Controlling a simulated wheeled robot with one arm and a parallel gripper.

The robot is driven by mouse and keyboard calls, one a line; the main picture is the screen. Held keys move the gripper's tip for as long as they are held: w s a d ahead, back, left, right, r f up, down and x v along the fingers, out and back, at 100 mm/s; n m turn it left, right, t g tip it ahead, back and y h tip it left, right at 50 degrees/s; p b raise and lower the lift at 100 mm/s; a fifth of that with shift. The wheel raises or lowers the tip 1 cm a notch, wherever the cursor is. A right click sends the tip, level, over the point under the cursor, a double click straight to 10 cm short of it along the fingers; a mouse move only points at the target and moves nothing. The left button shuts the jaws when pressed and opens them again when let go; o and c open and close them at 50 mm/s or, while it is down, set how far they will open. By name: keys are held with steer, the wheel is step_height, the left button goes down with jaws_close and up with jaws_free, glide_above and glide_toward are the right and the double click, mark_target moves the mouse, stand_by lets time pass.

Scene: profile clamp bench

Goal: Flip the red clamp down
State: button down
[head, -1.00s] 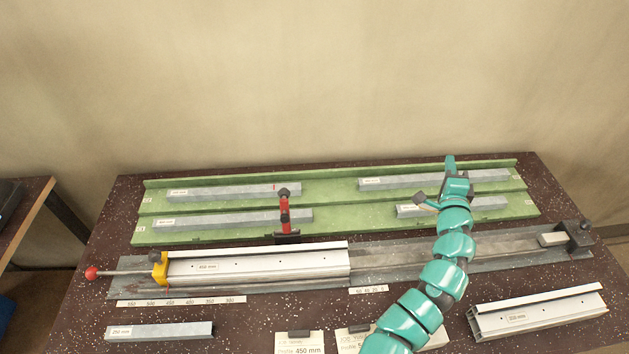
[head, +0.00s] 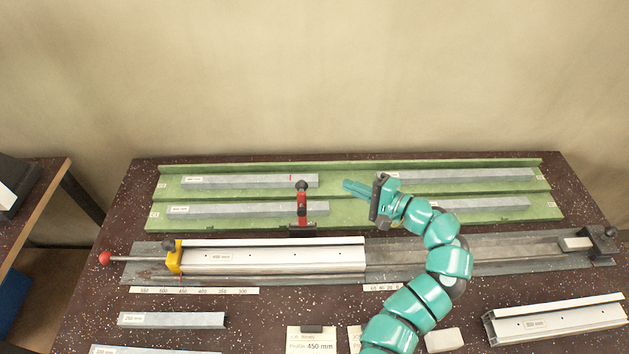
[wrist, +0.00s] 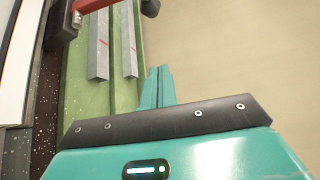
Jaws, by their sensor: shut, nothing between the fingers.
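The red clamp (head: 301,204) stands upright behind the clamping rail, with a dark knob at its top end and a dark base at its foot. In the wrist view part of the red clamp (wrist: 88,5) shows at the top edge, with its dark knob beside it. My gripper (head: 347,186) is shut and empty. It is to the right of the clamp's knob, over the green rack, and apart from it. Its closed fingers (wrist: 157,88) also show in the wrist view, pointing toward the rack. The long 450 mm profile (head: 270,256) lies in the rail, in front of the clamp.
The green rack (head: 240,197) holds several grey bars behind the rail. A yellow stop (head: 175,258) with a red-knobbed rod sits at the rail's left end. A dark end block (head: 603,243) is at its right. A 300 mm profile (head: 555,320) and label cards (head: 311,341) lie in front.

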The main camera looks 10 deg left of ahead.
mark_target(302, 207)
steer(key=shift+a, duration=0.1)
stand_by(0.3)
steer(key=a+p, duration=0.6)
steer(key=a, duration=0.3)
steer(key=shift+w+f, duration=0.2)
steer(key=shift+f, duration=0.05)
stand_by(0.4)
steer(key=shift+f+b, duration=0.15)
steer(key=shift+b, duration=0.55)
